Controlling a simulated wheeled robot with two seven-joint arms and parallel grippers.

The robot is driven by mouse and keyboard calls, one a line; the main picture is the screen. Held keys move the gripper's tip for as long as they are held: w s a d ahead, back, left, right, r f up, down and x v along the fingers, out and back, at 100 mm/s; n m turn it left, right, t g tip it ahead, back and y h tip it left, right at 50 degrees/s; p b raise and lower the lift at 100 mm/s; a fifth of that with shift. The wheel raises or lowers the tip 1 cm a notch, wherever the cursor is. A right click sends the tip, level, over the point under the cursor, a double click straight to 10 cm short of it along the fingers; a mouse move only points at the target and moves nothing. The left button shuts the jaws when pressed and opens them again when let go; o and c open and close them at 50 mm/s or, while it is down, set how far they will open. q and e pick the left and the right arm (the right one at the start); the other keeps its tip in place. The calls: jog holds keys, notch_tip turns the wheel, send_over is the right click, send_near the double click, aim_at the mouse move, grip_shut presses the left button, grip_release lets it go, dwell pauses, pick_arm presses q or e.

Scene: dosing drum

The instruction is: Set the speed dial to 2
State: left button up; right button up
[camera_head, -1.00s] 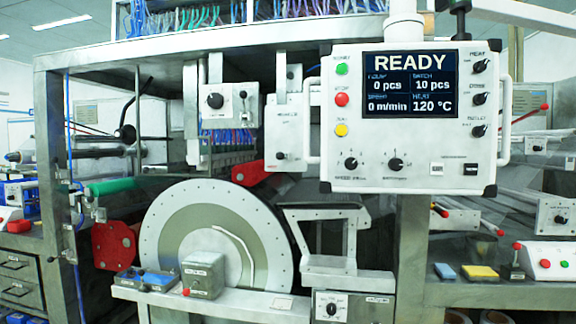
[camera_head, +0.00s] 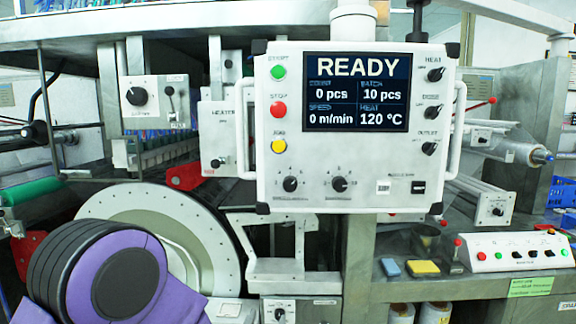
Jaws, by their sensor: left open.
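The white control panel (camera_head: 235,140) hangs at centre with its screen (camera_head: 356,92) reading READY, speed 0 m/min. The speed dial (camera_head: 290,184) appears to be the left of two small black knobs along the panel's bottom, with small marks around it. Its pointer setting is too small to read surely. The other knob (camera_head: 339,184) sits to its right. My left arm (camera_head: 105,275), purple with a black ribbed joint, fills the lower left, apart from the panel in the picture. Its fingers cannot be made out. My right gripper is not in view.
Green, red and yellow buttons (camera_head: 278,109) line the panel's left side. Three black knobs (camera_head: 435,75) line its right. White handles (camera_head: 454,120) flank the panel. A large grey drum (camera_head: 205,245) stands behind my arm. The space before the panel looks clear.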

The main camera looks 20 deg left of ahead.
aim_at(290, 186)
pick_arm(q)
jog(key=w+d+r+m+t+p, duration=0.1)
jog(key=d+r+t+p, duration=0.15)
jog(key=r, duration=0.95)
jog(key=w+d+r+m+t+p, duration=0.1)
jog(key=r+t, duration=0.2)
jog(key=r, duration=1)
jog(key=shift+y, duration=0.3)
jog(key=p+x, duration=0.1)
jog(key=x, duration=0.2)
jog(key=p+x, duration=0.2)
jog(key=x, duration=0.1)
jog(key=p+x, duration=0.1)
jog(key=x, duration=0.2)
jog(key=shift+w+a+f+p, duration=0.2)
jog(key=shift+w+a+p, duration=0.05)
jog(key=shift+p, duration=0.15)
jog(key=shift+w, duration=0.4)
jog(key=c, duration=1)
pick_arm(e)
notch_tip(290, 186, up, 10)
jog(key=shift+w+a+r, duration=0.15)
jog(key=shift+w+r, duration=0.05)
